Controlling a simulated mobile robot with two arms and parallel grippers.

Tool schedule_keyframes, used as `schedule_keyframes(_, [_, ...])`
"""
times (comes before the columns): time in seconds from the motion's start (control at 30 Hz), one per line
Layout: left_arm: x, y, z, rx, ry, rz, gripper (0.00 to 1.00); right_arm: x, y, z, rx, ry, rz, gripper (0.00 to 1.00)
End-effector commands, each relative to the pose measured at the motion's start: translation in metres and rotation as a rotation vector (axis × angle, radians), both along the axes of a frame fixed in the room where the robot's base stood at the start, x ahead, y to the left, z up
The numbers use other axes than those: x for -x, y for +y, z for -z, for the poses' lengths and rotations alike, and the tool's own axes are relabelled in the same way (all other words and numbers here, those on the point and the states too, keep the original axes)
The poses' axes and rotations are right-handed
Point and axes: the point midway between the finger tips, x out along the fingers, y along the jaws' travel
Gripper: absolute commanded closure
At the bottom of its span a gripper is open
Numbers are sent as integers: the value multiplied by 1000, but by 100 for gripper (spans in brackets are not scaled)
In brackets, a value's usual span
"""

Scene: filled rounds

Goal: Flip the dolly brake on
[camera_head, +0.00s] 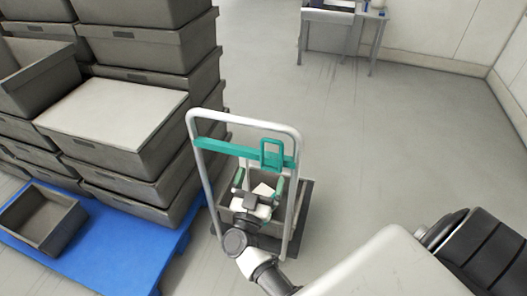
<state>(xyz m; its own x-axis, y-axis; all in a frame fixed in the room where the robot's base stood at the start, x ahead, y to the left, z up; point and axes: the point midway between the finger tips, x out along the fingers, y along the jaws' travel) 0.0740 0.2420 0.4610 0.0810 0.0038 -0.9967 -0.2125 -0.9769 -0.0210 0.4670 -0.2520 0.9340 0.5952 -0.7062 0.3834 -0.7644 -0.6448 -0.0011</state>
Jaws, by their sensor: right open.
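The dolly (297,150) stands in the middle of the view, with a tall white tube handle and a dark deck low down. A teal crossbar (222,148) spans the handle. An upright teal loop (272,141) on the crossbar's right part looks like the brake lever. My right gripper (260,181) is open, with its fingers apart, and shows just below the crossbar between the handle's legs. No contact with the loop shows. My right arm hides part of the dolly's lower front. My left gripper is not in view.
A grey bin (228,213) sits on the dolly's deck, partly hidden by my arm. Stacked grey crates (150,60) on a blue pallet (112,262) stand close on the left. A table (345,17) stands at the back. The floor to the right is clear.

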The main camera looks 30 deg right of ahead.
Motion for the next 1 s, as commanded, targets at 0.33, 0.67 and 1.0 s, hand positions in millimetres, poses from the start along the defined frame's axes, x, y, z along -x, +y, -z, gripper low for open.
schedule_keyframes(0.33, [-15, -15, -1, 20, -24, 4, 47, -39, -45, -25, 4, -1, -4, 1])
schedule_keyframes(0.67, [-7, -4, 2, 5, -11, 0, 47, -58, -67, -36, 2, 2, -5, 1])
schedule_keyframes(1.0, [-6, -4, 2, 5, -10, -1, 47, -59, -68, -36, 1, 3, -5, 12])
